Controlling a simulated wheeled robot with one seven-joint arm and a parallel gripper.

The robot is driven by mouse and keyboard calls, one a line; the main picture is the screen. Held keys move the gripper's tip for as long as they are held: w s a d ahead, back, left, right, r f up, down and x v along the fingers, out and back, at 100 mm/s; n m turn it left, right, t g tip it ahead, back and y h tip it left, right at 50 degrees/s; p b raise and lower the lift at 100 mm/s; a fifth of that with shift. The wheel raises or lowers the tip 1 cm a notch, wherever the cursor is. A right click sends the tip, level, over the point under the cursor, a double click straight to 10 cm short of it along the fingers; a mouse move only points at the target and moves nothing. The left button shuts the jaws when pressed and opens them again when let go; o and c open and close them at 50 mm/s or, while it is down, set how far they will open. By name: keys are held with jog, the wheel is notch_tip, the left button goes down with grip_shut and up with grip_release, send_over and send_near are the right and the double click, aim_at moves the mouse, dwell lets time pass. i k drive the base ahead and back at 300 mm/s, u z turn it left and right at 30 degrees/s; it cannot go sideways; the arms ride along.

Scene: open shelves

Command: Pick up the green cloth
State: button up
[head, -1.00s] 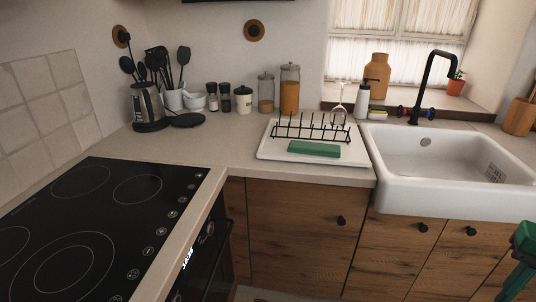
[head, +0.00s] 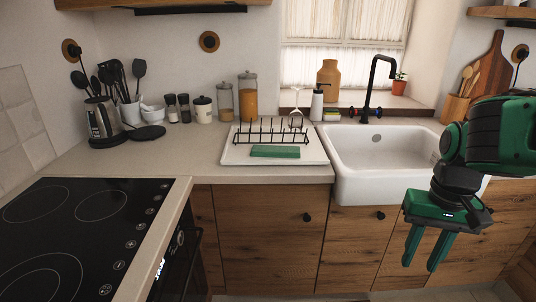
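The green cloth (head: 275,152) is a flat, folded rectangle. It lies on the front part of a white drying tray (head: 235,157), in front of a black wire dish rack (head: 270,133). My gripper (head: 424,266) is green and hangs at the right, pointing down, in front of the cabinet doors below the sink. Its two fingers are apart with nothing between them. It is well to the right of the cloth and nearer to me, not touching anything.
A white sink (head: 350,189) with a black faucet (head: 371,85) is right of the tray. A wine glass (head: 296,103) stands at the tray's back. Jars, a kettle (head: 102,121) and utensils line the wall. A black cooktop (head: 80,230) fills the left front. Counter left of the tray is clear.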

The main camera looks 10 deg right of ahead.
aim_at(272, 151)
jog(key=i, duration=1)
jog(key=z, duration=0.1)
